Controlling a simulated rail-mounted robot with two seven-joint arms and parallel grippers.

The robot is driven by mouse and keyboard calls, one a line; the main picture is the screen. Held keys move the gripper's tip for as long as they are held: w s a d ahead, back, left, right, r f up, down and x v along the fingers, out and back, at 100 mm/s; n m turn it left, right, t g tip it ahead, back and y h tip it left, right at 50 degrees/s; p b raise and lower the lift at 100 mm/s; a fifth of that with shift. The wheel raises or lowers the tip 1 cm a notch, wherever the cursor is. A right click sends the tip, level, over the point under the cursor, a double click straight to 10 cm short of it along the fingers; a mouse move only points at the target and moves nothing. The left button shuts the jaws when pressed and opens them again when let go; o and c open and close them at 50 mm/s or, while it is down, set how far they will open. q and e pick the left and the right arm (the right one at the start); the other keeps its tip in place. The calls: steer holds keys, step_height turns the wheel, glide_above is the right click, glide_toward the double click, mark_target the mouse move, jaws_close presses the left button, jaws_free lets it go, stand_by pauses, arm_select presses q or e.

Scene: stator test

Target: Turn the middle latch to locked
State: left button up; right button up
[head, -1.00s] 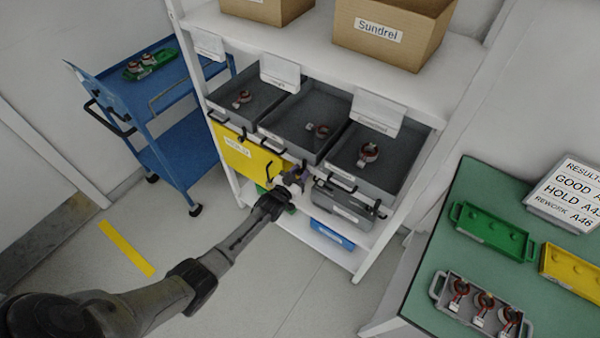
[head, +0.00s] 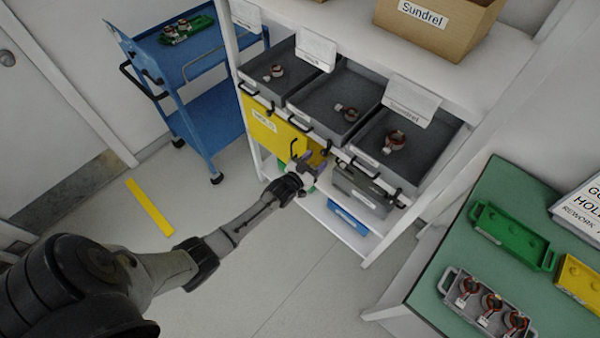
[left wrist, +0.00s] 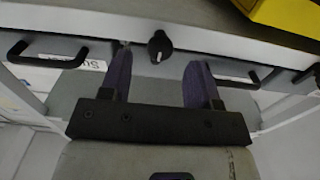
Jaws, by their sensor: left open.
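A round black latch knob (left wrist: 160,46) with a white mark shows in the left wrist view, on the pale rail under the grey bins. Its white mark points down in that picture. The knob lies between and just beyond the two purple fingers of my left gripper (left wrist: 160,66), which is open and empty, apart from the knob as far as I can tell. In the head view my left gripper (head: 310,160) is in front of the bin shelf, by the yellow panel's right edge. The gripper hides the latch there. A second knob (left wrist: 306,74) is cut off at the right edge.
Black handles (left wrist: 45,55) and (left wrist: 238,80) flank the knob. Grey bins (head: 297,98) with copper-coloured parts sit on the shelf, above a yellow panel (head: 272,122). A blue cart (head: 190,85) stands left, a green table (head: 520,195) right. Open floor lies in front.

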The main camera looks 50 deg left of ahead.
arm_select(q)
steer(key=s, duration=0.9)
steer(key=shift+d+p, duration=0.35)
steer(key=shift+p, duration=0.1)
step_height(320, 180, down, 6)
steer(key=s+g, duration=0.1)
steer(key=g, duration=0.4)
steer(key=s+d+r+m+g, duration=0.3)
steer(key=s+d+r+g, duration=0.5)
steer(key=s+d+r, duration=0.65)
steer(key=s+d+f+g+h, duration=0.1)
steer(key=s+f, duration=0.1)
steer(key=s, duration=0.9)
step_height(320, 180, up, 26)
steer(key=p, duration=2.6)
steer(key=shift+s+r, duration=0.15)
